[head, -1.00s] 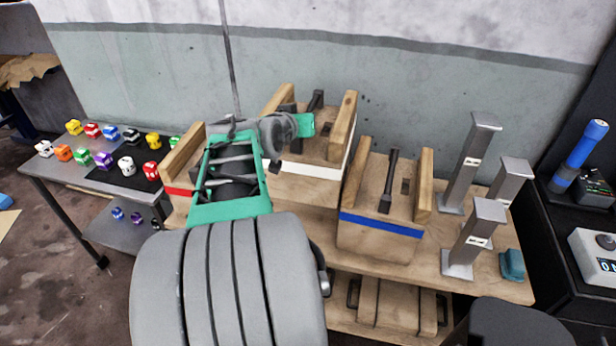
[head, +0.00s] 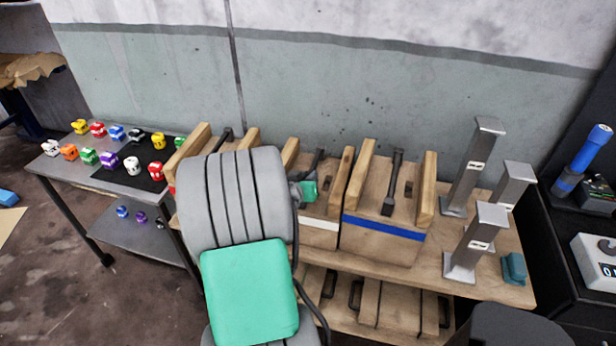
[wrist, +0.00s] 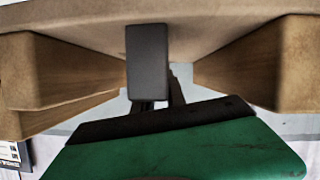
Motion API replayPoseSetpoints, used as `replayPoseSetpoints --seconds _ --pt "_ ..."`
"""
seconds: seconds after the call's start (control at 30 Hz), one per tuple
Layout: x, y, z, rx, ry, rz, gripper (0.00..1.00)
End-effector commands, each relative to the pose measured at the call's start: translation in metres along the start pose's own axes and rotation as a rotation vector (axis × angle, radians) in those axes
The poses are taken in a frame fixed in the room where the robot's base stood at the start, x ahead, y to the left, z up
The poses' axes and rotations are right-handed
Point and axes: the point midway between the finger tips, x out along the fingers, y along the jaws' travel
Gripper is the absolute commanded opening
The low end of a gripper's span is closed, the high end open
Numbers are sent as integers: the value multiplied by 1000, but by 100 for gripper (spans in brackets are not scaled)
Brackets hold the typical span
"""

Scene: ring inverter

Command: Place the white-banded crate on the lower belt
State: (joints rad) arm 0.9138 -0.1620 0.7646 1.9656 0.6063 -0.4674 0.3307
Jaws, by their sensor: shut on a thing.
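The white-banded crate (head: 319,236) is wooden, with two raised sides and a dark handle (head: 319,160). It is upright between the red-banded and blue-banded crates, about level with them; I cannot tell whether it touches the bench. My gripper (head: 306,186) is shut on this crate's handle, with my arm hiding much of the grip and the crate's left part. In the wrist view, wooden crate parts surround a dark block above the green gripper body. No belt is recognisable in these views.
The blue-banded crate (head: 385,229) stands close on the right, and the red-banded crate (head: 192,150) is left, partly hidden. Metal stands (head: 470,170) rise on the bench's right. A lower shelf below holds a wooden crate (head: 385,302). Small coloured objects cover the left table (head: 62,170).

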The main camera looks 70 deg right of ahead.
Motion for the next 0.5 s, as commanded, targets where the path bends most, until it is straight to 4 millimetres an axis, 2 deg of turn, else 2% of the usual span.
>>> replayPoseSetpoints --seconds 0.2,0.23,0.5 --pt "1 0 -1 2 7 0 0" --pt "0 0 1 0 0 0 18" --pt "0 0 1 0 0 0 38"
